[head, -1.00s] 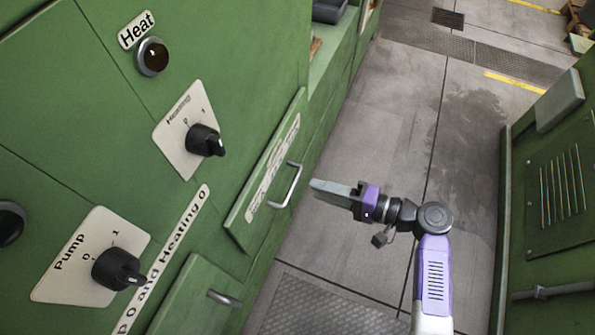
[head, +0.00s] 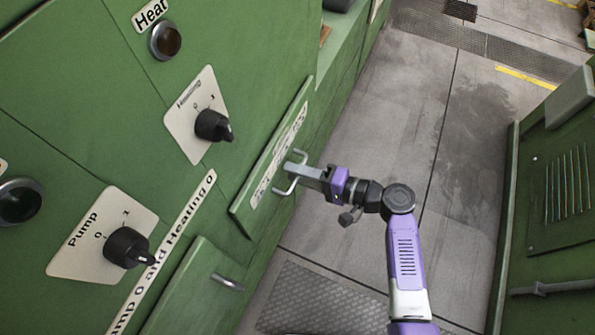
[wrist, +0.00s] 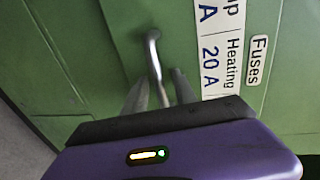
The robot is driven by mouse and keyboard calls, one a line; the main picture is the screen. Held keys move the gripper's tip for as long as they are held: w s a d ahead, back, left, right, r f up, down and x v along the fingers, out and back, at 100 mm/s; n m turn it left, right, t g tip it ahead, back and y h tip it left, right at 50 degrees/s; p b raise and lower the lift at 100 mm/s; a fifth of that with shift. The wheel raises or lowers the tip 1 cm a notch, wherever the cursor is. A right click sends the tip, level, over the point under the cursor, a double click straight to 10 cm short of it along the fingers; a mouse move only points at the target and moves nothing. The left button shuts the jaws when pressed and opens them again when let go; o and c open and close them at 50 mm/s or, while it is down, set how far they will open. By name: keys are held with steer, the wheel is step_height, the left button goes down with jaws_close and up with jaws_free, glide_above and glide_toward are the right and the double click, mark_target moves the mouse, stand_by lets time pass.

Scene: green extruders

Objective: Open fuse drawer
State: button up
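The fuse drawer's green front (head: 246,208) is on the side of the green cabinet, left of my gripper in the head view. It appears closed. It carries a white label, which reads "Fuses" in the wrist view (wrist: 258,60). A metal bar handle (wrist: 153,50) stands out from the front; in the head view part of the handle (head: 300,154) shows beyond my fingers. My gripper (head: 298,173) is at the handle, with the bar between its two fingers. In the wrist view the fingers (wrist: 158,90) look apart, with a finger on each side of the bar.
Black Heating (head: 213,126) and Pump (head: 127,248) knobs stick out from the cabinet at the left. A lower panel with its own handle (head: 227,282) is below the fuse drawer. Another green cabinet (head: 560,240) stands at the right. Grey floor (head: 385,120) is clear between them.

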jaws_close()
stand_by(1.3)
